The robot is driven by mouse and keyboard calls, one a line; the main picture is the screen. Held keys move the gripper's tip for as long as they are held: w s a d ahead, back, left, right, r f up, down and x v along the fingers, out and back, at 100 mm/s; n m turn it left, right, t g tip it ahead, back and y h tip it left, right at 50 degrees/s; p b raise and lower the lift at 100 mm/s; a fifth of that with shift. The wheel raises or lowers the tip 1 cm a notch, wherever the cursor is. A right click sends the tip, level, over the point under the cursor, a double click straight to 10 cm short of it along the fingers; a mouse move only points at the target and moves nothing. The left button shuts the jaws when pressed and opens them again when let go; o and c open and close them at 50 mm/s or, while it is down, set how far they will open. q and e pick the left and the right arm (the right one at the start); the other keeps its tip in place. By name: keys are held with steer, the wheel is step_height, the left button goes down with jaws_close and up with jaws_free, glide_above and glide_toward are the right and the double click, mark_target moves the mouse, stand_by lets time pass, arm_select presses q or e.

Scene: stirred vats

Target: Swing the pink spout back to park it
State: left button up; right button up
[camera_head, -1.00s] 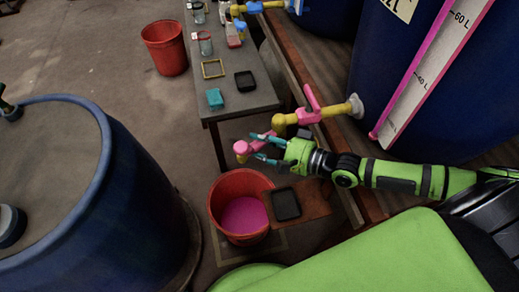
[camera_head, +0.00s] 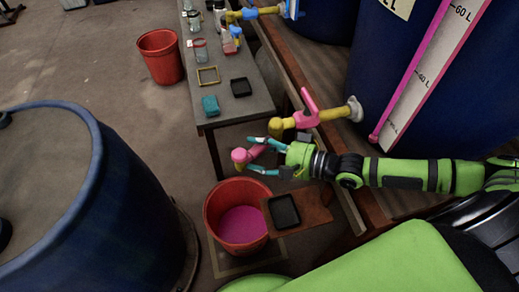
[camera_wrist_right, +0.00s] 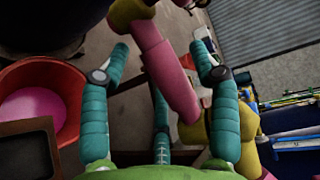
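The pink spout (camera_head: 243,156) hangs from the yellow pipe (camera_head: 338,113) of the blue vat and points left, its rounded end above the red bucket. In the right wrist view the pink spout (camera_wrist_right: 168,75) runs between the spread teal fingers. My right gripper (camera_head: 262,156) is open around the spout, with a finger on either side. I see no firm grip on it. A pink valve handle (camera_head: 310,101) stands up from the pipe. My left gripper is not in view.
The red bucket (camera_head: 210,210) holds pink liquid, beside a brown board (camera_head: 317,207) with a black pad (camera_head: 284,211). A large blue vat (camera_head: 150,200) stands left. A grey bench (camera_head: 238,108) with small items and another red bucket (camera_head: 161,58) are behind.

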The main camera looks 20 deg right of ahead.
steer(key=v, duration=1.2)
